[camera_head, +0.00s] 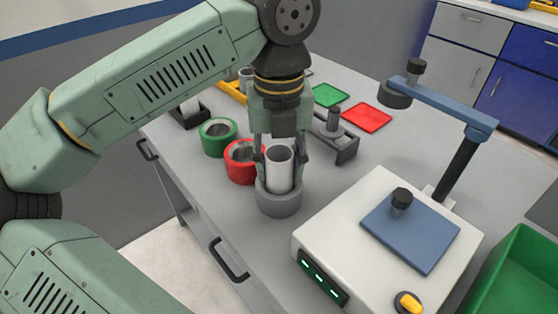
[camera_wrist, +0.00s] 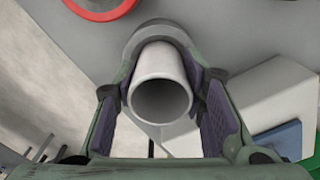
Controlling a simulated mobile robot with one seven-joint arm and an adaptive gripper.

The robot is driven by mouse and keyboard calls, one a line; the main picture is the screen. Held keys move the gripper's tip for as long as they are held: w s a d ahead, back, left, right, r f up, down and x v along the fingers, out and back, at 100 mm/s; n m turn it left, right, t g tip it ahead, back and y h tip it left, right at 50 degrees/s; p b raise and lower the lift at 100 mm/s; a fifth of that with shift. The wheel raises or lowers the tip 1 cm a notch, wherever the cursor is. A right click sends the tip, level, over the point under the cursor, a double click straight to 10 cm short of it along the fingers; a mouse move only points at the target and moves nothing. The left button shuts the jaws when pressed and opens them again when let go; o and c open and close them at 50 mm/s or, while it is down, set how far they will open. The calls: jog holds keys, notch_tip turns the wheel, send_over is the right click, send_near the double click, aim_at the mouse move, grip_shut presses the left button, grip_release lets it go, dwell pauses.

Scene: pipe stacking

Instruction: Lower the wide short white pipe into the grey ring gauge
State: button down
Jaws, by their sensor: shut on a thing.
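The wide white pipe (camera_head: 279,169) stands upright between the fingers of my gripper (camera_head: 280,152) in the head view. Its lower end is at the grey ring gauge (camera_head: 279,203), inside the ring's outline; how deep it sits is hidden by the ring wall. In the wrist view the pipe (camera_wrist: 160,88) shows its open top end, with the grey ring (camera_wrist: 153,33) behind it. The purple-padded fingers of my gripper (camera_wrist: 163,97) are on both sides of the pipe, shut on it.
A red ring (camera_head: 240,165) stands close behind and left of the grey ring, with a green ring (camera_head: 218,135) beyond. A white device (camera_head: 335,225) with a blue plate is close on the right. A dark holder (camera_head: 340,140) stands behind. A green bin (camera_head: 520,270) is at the right.

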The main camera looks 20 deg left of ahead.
jog(key=c, duration=0.9)
grip_release()
jog(key=shift+c, duration=0.2)
notch_tip(320, 180, up, 8)
jog(key=shift+f, duration=0.25)
jog(key=shift+s, duration=0.1)
